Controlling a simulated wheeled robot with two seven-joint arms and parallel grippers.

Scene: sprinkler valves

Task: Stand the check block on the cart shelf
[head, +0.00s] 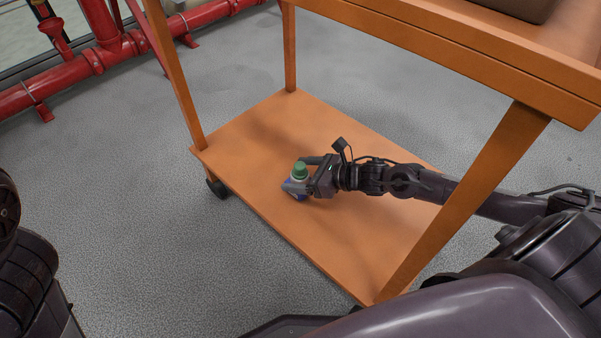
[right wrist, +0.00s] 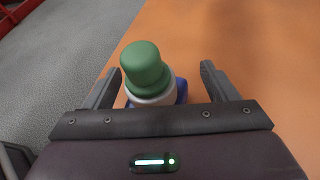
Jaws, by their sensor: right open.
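The check block (head: 299,174) has a green cap on a pale collar with a blue part below. It stands upright on the orange lower cart shelf (head: 265,140), near the shelf's left front edge. My right gripper (head: 297,189) is around it. In the right wrist view the block (right wrist: 146,68) is between the two spread fingers of the gripper (right wrist: 160,82), with gaps visible on its sides. The wrist body hides the block's lower part. My left gripper is not in view; only part of my left arm shows at the lower left.
The cart's orange posts (head: 176,75) and upper shelf (head: 440,50) frame the space around my right arm. A dark box (head: 515,8) sits on the upper shelf. Red pipes (head: 85,65) run along the back left. The shelf around the block is clear.

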